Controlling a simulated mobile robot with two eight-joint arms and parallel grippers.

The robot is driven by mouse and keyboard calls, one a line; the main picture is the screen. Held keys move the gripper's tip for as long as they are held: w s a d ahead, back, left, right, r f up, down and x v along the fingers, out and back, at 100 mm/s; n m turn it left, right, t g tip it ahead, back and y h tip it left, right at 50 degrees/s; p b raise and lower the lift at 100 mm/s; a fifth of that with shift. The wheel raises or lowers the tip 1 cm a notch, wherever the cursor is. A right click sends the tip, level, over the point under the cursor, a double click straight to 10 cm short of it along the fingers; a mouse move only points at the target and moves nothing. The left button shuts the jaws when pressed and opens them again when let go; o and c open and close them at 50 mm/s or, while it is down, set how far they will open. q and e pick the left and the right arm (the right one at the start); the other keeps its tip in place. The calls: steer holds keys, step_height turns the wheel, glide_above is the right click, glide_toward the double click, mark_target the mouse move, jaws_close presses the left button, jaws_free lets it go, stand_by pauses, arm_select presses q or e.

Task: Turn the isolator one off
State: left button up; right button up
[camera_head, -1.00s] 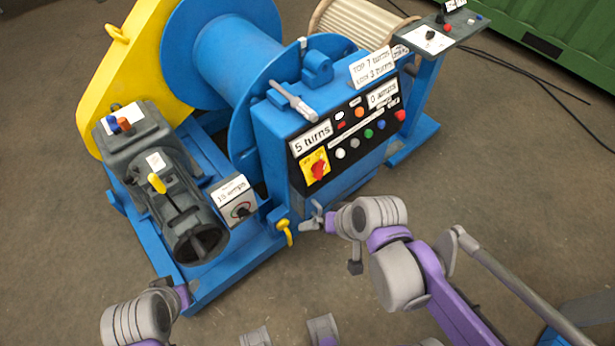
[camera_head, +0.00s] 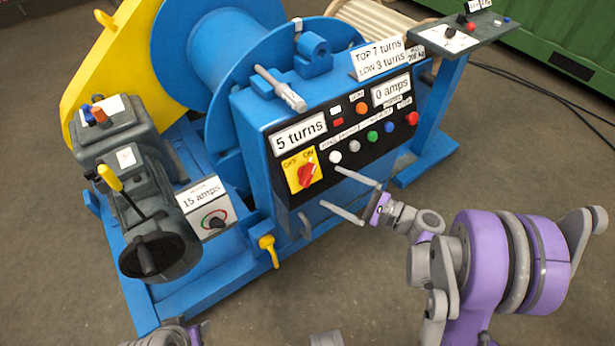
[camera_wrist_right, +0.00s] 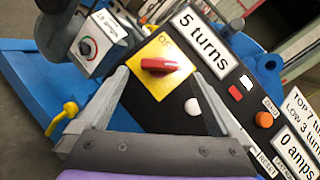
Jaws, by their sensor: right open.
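The isolator is a red rotary handle (camera_head: 306,175) on a yellow plate marked OFF and ON, at the left end of the black panel. Its handle slants up toward the ON side. It also shows in the right wrist view (camera_wrist_right: 165,64). My right gripper (camera_head: 330,187) is open, with its fingers pointing at the panel just right of the isolator. In the right wrist view the fingers (camera_wrist_right: 158,73) spread either side of the handle, which appears ahead of them, not gripped. My left gripper (camera_head: 196,333) is barely in view at the bottom edge; its fingers cannot be made out.
White, grey, green, blue and red buttons (camera_head: 372,138) line the panel to the right of the isolator. A yellow hook-shaped handle (camera_head: 268,250) sits below left, near a box labelled 15 amps (camera_head: 208,208). A grey motor (camera_head: 150,220) stands at left. Floor is open in front.

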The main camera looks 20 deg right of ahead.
mark_target(309, 176)
steer(key=b+x, duration=0.1)
steer(key=x, duration=0.7)
steer(key=shift+w+a, duration=0.25)
steer(key=shift+w, duration=0.05)
steer(key=c, duration=1.2)
